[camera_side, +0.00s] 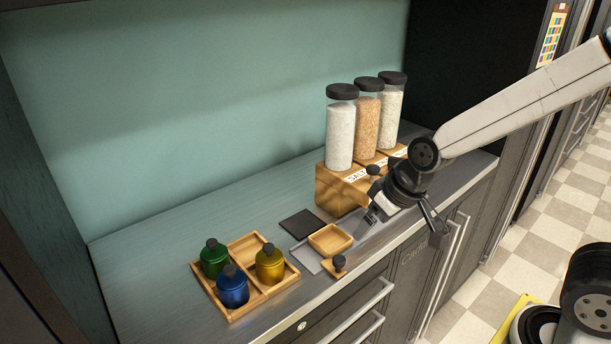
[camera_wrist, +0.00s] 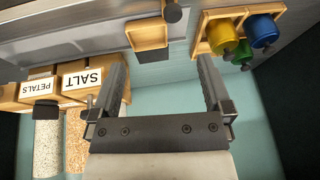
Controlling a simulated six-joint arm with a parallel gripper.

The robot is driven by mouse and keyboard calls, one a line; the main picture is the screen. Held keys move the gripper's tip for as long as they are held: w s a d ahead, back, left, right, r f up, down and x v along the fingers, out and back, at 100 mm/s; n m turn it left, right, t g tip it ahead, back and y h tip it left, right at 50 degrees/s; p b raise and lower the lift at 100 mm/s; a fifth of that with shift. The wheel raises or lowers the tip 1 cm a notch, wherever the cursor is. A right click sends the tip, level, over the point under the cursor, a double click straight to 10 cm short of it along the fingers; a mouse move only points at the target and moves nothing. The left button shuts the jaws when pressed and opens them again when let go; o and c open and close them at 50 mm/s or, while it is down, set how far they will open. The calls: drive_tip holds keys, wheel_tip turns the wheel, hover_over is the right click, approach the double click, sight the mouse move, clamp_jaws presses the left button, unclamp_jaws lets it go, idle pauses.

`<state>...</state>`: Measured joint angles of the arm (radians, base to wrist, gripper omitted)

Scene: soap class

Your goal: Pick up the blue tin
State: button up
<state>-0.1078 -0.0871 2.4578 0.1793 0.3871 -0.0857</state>
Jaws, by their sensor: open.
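The blue tin (camera_side: 232,289) is a small round tin with a dark knob lid. It stands upright in the front-left part of a wooden divided tray (camera_side: 246,247), beside a green tin (camera_side: 213,260) and a yellow tin (camera_side: 270,266). In the wrist view the blue tin (camera_wrist: 262,31) is at the upper right, beyond the right finger. My gripper (camera_side: 377,210) hangs over the counter's front edge area, to the right of the tray and well apart from the blue tin. The wrist view shows my gripper (camera_wrist: 161,62) with fingers wide apart and nothing between them.
A wooden rack (camera_side: 333,191) with three tall jars stands behind my gripper. Between tray and gripper lie a small wooden dish (camera_side: 330,239), a dark square (camera_side: 302,223) and a knobbed stopper (camera_side: 339,267). The counter left of the tray is clear. A wall (camera_side: 200,90) rises behind.

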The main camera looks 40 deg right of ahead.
drive_tip(key=w+a+r+t+y, duration=0.1)
drive_tip(key=w+a+t, duration=0.2)
drive_tip(key=w+a, duration=0.3)
drive_tip(key=w+a+r+t+y, duration=0.1)
drive_tip(key=w+a+t, duration=0.15)
drive_tip(key=a, duration=0.65)
drive_tip(key=m+t+h, duration=0.2)
drive_tip(key=m+h, duration=0.1)
drive_tip(key=h, duration=0.3)
approach(233, 283)
wheel_tip(233, 283, up, 4)
drive_tip(key=w+d, duration=0.1)
drive_tip(key=w, duration=0.2)
wheel_tip(233, 283, down, 6)
drive_tip(key=shift+d+r, duration=0.1)
drive_tip(key=shift+w, duration=0.1)
drive_tip(key=shift+x, duration=1.3)
drive_tip(key=shift+w, duration=0.1)
drive_tip(key=shift+a+x, duration=0.2)
drive_tip(key=shift+x, duration=2.3)
